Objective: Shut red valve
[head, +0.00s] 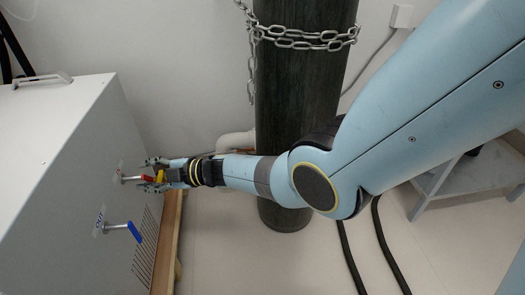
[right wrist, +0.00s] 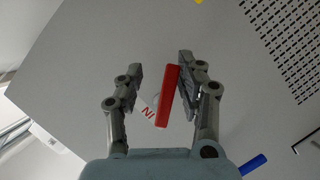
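The red valve (head: 147,178) sticks out on a metal stem from the side of the white cabinet. In the right wrist view its red handle (right wrist: 168,97) stands between my fingers, slightly tilted. My right gripper (head: 147,175) is open around the handle; in the right wrist view (right wrist: 162,78) the right finger is close to or touching the handle, and a gap shows on the left. Contact cannot be told for sure. A label with red letters (right wrist: 148,112) is partly hidden behind the handle. My left gripper is not in view.
The white cabinet (head: 50,140) fills the left. A blue valve handle (head: 135,232) sticks out below the red one, near vent slots (head: 146,245). A dark cylinder with a chain (head: 300,100) stands behind my right arm. A grey stand (head: 450,185) is at the right.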

